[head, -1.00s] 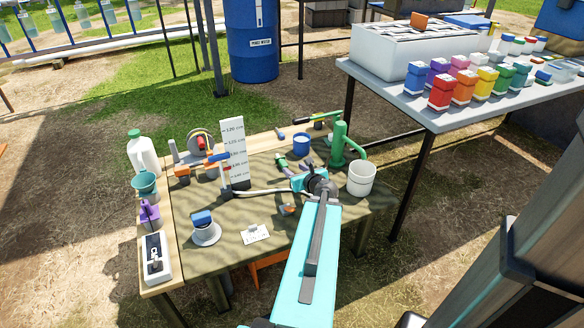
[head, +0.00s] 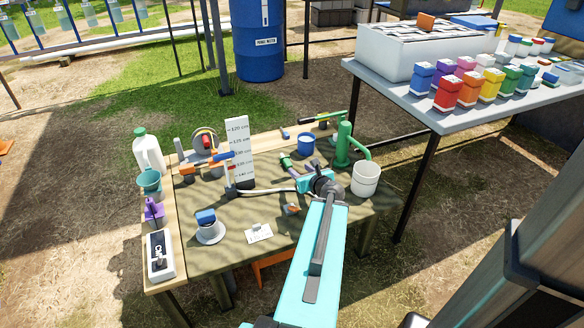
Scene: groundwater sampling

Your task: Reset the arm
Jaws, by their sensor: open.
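My cyan arm (head: 312,265) reaches from the bottom of the head view over the sampling table (head: 200,262). Whether the gripper touches anything cannot be told.
A white jug (head: 148,155), teal funnel (head: 149,182) and meter (head: 160,255) line the left edge. A green pump (head: 343,145) and white bucket (head: 366,180) stand at right. A second table (head: 434,117) holds a cooler (head: 420,52) and several coloured bottles. A blue drum (head: 258,42) stands behind.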

